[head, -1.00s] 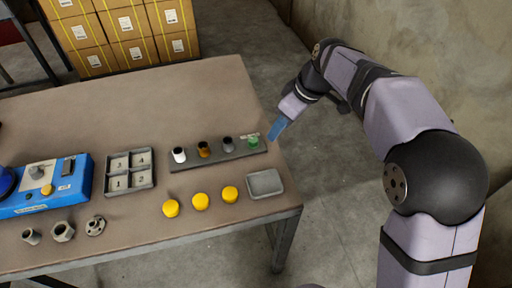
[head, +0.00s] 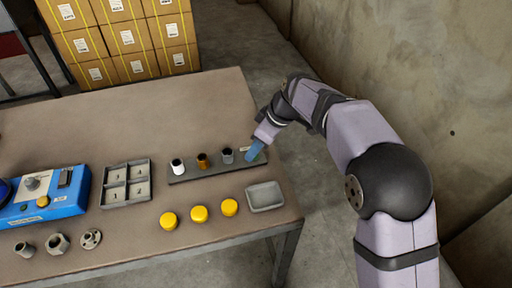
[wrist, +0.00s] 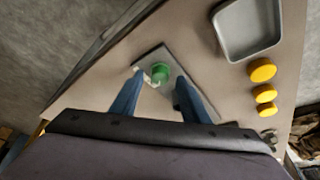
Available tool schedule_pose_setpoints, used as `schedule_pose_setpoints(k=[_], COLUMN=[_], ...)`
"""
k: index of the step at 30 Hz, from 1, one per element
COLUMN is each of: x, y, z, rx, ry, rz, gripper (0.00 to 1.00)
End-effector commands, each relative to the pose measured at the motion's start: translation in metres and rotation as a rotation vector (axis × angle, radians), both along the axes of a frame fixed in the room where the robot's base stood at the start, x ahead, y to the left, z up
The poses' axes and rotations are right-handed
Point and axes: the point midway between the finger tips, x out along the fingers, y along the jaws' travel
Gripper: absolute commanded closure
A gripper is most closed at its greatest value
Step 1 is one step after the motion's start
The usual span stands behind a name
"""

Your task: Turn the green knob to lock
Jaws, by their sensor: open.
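The green knob (wrist: 160,72) sits at the right end of a dark grey strip base (head: 215,170) on the table. In the head view my gripper (head: 255,150) is over that end and mostly hides the knob. In the wrist view my gripper (wrist: 156,92) is open, its two blue fingers apart. The knob shows just beyond the fingertips, between their lines, nearer the left finger. I cannot tell whether a finger touches it. A small pale tag or lever shows beside the knob at its left in the wrist view.
On the same strip stand a white, an orange and a grey cylinder with dark tops. An empty grey tray (head: 281,194) and several yellow caps (head: 199,214) lie in front. A compartment tray (head: 104,190) and a blue box (head: 72,205) are at the left. The table's right edge is close.

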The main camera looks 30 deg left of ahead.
Motion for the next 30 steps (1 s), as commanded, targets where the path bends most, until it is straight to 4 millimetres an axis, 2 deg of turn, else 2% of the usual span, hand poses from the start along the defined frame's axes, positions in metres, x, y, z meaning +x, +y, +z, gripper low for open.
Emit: schedule_pose_setpoints(k=[4,13,14,18,19,30], x=[-0.0004,-0.0002,-0.0002,-0.0002,-0.0002,-0.0015], y=[0.0036,0.0044,0.0044,0.0042,0.0042,0.0039], z=[-0.0088,-0.0108,-0.0108,-0.0107,-0.0107,-0.0105], rx=[0.0,0.0,0.0,0.0,-0.001,-0.002], ry=[0.0,0.0,0.0,0.0,0.0,0.001], rz=[0.0,0.001,0.001,0.0,0.0,-0.036], gripper=[0.58,0.58,0.61,0.94,1.0,1.0])
